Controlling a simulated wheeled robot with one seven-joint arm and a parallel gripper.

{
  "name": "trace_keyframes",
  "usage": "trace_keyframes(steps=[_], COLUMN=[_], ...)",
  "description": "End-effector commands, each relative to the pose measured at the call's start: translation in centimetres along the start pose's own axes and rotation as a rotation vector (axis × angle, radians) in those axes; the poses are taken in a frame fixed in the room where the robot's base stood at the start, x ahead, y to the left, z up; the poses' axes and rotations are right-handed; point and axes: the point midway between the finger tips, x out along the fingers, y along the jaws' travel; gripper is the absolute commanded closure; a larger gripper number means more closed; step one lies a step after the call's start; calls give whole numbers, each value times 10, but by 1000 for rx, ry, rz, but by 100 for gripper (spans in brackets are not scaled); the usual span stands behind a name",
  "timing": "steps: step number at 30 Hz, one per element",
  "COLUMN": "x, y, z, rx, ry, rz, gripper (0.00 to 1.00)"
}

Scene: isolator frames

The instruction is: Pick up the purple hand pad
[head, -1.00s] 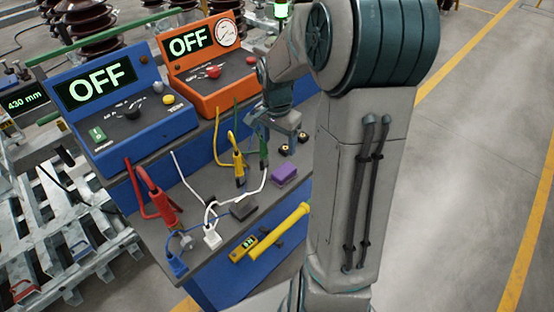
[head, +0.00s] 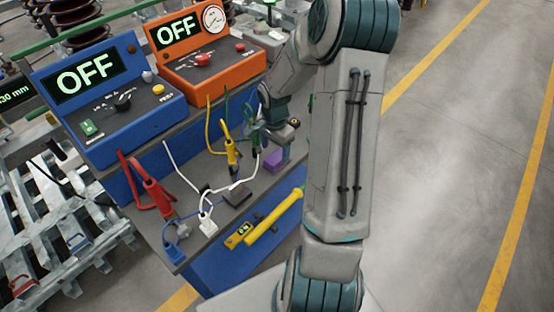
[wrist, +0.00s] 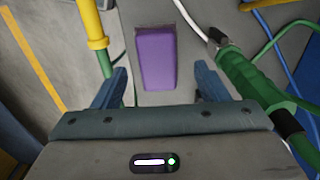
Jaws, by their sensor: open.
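The purple hand pad (head: 273,160) lies on the grey top of the blue bench, near its right end. In the head view my gripper (head: 270,142) is just above it and hides part of it. In the wrist view the pad (wrist: 156,58) lies ahead of the open fingers, roughly centred between them. My gripper (wrist: 163,88) is open and empty. A gap to the pad seems to remain, but its height is hard to tell.
A green clamp (wrist: 256,80) with cable lies close to the right finger. A yellow tube (wrist: 92,25) is at the left. A dark grey pad (head: 237,196), yellow clamp (head: 232,155), red clamp (head: 158,195) and white cables share the bench. Blue (head: 125,130) and orange (head: 205,78) control boxes stand behind.

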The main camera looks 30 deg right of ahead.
Motion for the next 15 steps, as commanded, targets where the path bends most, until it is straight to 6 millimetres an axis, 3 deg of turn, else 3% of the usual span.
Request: trace_keyframes(steps=[9,15], x=[37,43], y=[3,3], z=[-3,-3], rx=[-1,0], ry=[-3,-1], rz=[3,1], gripper=[33,33])
